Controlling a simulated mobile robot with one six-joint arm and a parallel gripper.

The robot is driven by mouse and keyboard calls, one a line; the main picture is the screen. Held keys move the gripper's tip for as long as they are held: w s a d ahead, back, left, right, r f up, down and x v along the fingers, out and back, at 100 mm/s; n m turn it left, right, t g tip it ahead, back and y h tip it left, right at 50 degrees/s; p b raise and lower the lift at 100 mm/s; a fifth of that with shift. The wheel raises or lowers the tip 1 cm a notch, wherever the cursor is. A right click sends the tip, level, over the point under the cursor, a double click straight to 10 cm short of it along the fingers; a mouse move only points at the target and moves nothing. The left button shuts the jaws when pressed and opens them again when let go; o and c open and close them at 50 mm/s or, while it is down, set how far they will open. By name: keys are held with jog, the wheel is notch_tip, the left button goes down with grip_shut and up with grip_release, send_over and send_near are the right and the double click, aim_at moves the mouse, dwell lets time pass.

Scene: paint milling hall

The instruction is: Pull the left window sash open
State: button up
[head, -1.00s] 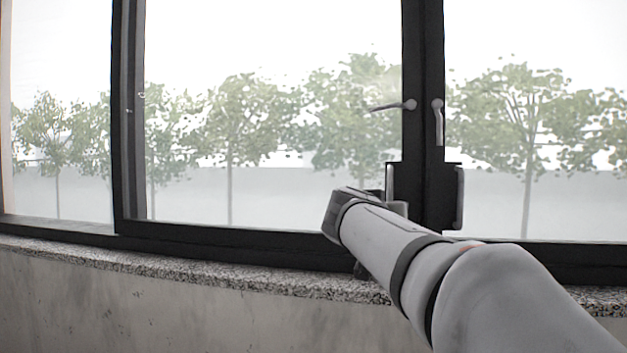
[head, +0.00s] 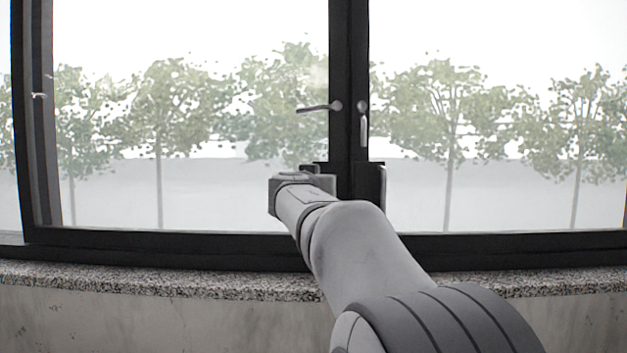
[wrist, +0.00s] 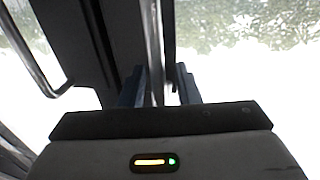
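The left window sash (head: 180,239) is a large dark-framed glass pane and looks closed in the head view. Its lever handle (head: 318,108) lies level, pointing left. Below it is the left sash's grey pull handle (head: 309,168), largely hidden behind my gripper (head: 300,181). In the wrist view, the two fingers of my gripper (wrist: 160,85) are apart. A grey upright bar, seemingly the left pull handle (wrist: 154,45), runs between them. A light gap shows beside the right finger. I cannot tell whether the left finger touches the bar.
The right sash has an upright lever handle (head: 363,125) and its own pull handle (head: 382,186), close by on the right. A speckled stone sill (head: 150,281) runs below the window, above a grey wall (head: 120,320). The sill looks bare.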

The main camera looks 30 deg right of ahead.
jog(key=shift+c, duration=0.3)
grip_shut()
dwell(0.3)
